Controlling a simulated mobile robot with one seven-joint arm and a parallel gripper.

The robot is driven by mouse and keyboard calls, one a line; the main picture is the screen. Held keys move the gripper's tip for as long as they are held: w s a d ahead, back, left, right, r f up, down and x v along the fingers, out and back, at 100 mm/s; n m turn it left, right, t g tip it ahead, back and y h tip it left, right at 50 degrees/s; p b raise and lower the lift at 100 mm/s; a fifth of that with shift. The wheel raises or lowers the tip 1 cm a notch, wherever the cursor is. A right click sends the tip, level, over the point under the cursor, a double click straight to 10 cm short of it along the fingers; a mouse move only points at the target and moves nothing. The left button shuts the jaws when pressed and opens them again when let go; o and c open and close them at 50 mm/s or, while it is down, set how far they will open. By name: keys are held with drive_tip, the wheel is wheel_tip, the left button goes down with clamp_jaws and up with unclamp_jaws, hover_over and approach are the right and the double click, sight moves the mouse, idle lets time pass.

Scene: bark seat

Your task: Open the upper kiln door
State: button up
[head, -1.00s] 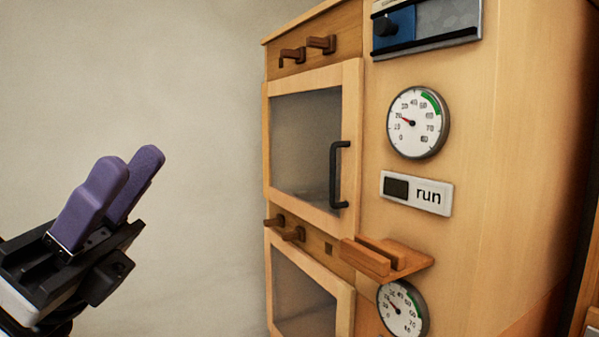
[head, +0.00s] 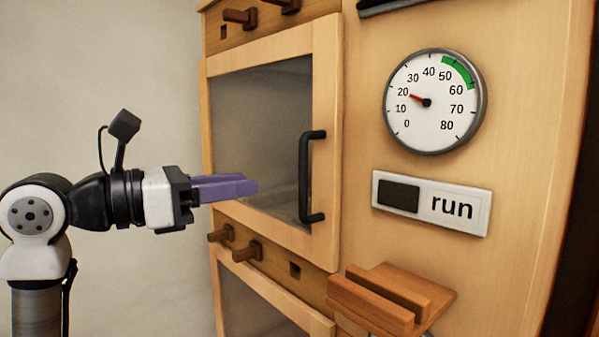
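The upper kiln door (head: 327,95) is a light wooden frame around a dark glass pane (head: 262,125). It sits closed in the wooden kiln front. Its black vertical bar handle (head: 305,178) is on the right side of the frame. My gripper (head: 250,187), with purple fingers, points right toward the handle from the left, in front of the lower part of the glass. It is apart from the handle in the picture. The fingers overlap from this side, so the gap between them is hidden.
A round dial (head: 435,125) and a "run" sign (head: 455,207) are on the panel right of the door. A slotted wooden shelf (head: 425,290) juts out below. Wooden pegs (head: 245,249) stick out under the door, above a lower door (head: 262,285). The wall at left is bare.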

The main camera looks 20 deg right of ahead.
drive_tip(key=p, duration=0.3)
hover_over(302, 218)
drive_tip(key=shift+w+d, duration=0.25)
clamp_jaws()
drive_tip(key=shift+a, duration=0.1)
